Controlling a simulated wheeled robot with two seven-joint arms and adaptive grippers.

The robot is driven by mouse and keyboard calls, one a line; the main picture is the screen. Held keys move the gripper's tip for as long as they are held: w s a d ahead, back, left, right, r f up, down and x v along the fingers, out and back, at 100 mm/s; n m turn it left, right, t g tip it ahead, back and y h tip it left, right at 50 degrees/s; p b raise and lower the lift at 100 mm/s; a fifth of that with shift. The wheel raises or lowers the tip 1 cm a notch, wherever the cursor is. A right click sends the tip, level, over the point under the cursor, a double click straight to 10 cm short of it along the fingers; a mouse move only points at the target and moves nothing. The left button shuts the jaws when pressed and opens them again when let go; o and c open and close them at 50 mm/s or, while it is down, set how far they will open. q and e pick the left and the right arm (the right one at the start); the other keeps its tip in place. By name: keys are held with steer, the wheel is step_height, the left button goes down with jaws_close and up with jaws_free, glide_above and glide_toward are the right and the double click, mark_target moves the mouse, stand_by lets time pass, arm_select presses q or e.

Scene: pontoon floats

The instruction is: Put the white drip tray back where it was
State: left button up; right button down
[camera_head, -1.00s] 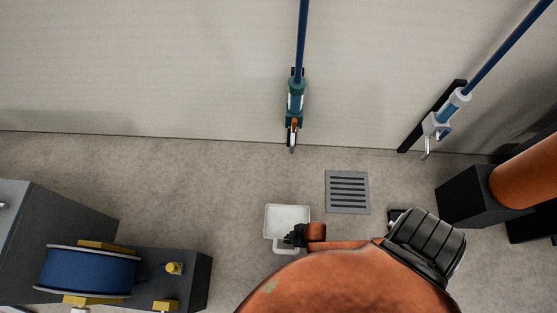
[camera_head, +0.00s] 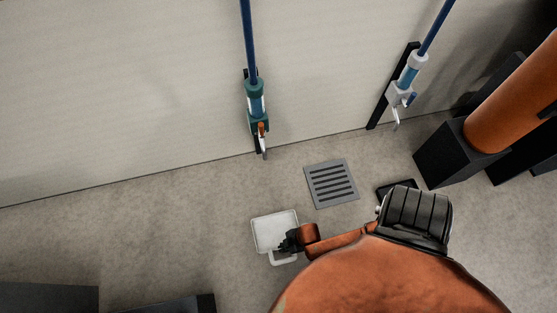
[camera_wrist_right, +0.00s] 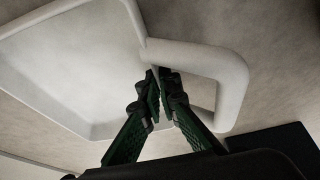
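The white drip tray (camera_head: 275,229) is a shallow square pan with a loop handle (camera_head: 284,259) on its near side, low over the grey floor; I cannot tell whether it touches. My right gripper (camera_head: 286,242) is at the tray's near right corner, by the handle. In the right wrist view the tray (camera_wrist_right: 75,65) fills the left, with its handle (camera_wrist_right: 238,85) to the right. The fingertips (camera_wrist_right: 160,80) are close together at the handle's root and look closed on it; the exact contact is partly hidden by the fingers. My left gripper is out of view.
A slotted floor drain (camera_head: 331,184) lies right of the tray. A teal device (camera_head: 255,103) and a white-and-blue one (camera_head: 404,87) hang by the wall. An orange cylinder (camera_head: 510,95) with a black block (camera_head: 452,151) stands right. Dark boxes (camera_head: 45,299) lie at lower left.

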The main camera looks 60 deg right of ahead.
steer(key=shift+w, duration=0.1)
steer(key=shift+a, duration=0.1)
steer(key=shift+f, duration=0.1)
steer(key=c, duration=2.2)
jaws_free()
steer(key=shift+o, duration=0.2)
